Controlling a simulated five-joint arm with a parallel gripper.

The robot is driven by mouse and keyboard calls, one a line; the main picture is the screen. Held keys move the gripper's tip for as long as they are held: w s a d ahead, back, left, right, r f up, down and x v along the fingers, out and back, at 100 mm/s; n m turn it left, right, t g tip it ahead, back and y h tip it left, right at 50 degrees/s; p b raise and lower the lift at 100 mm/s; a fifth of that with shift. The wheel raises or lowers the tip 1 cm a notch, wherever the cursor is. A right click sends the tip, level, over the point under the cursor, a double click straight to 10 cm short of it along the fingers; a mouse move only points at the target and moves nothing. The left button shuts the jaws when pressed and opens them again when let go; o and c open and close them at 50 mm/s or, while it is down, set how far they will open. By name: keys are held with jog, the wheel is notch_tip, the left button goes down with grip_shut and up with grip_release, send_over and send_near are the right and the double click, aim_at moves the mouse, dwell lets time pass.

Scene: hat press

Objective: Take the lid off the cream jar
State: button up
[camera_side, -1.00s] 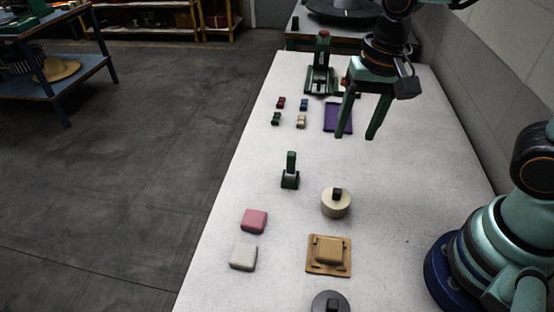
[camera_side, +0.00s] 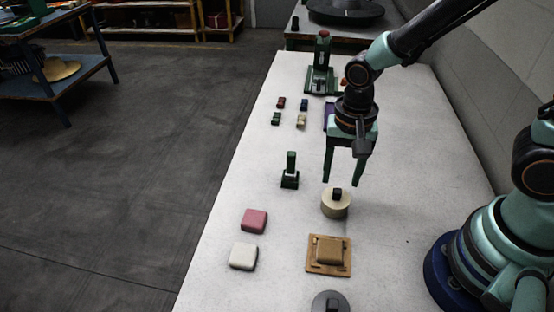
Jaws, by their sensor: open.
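The cream jar (camera_side: 335,208) stands upright on the white table. Its lid (camera_side: 327,199) is on top and has a dark square knob (camera_side: 337,194). My gripper (camera_side: 341,183) points down above the jar with its two green fingers apart and nothing between them. In the picture the fingertips are just above the knob, one to its left and one to its right. I cannot tell the exact height gap.
A green upright stand (camera_side: 290,172) is left of the jar. A brown board with a tan block (camera_side: 328,251), a dark round piece (camera_side: 330,302), a pink block (camera_side: 254,221) and a white block (camera_side: 243,256) are nearer. Small coloured blocks and a green press (camera_side: 321,78) are farther back.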

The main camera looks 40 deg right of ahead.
aim_at(338, 190)
jog(key=shift+w+f, duration=0.1)
jog(key=shift+f, duration=2)
jog(key=shift+c, duration=0.3)
grip_shut()
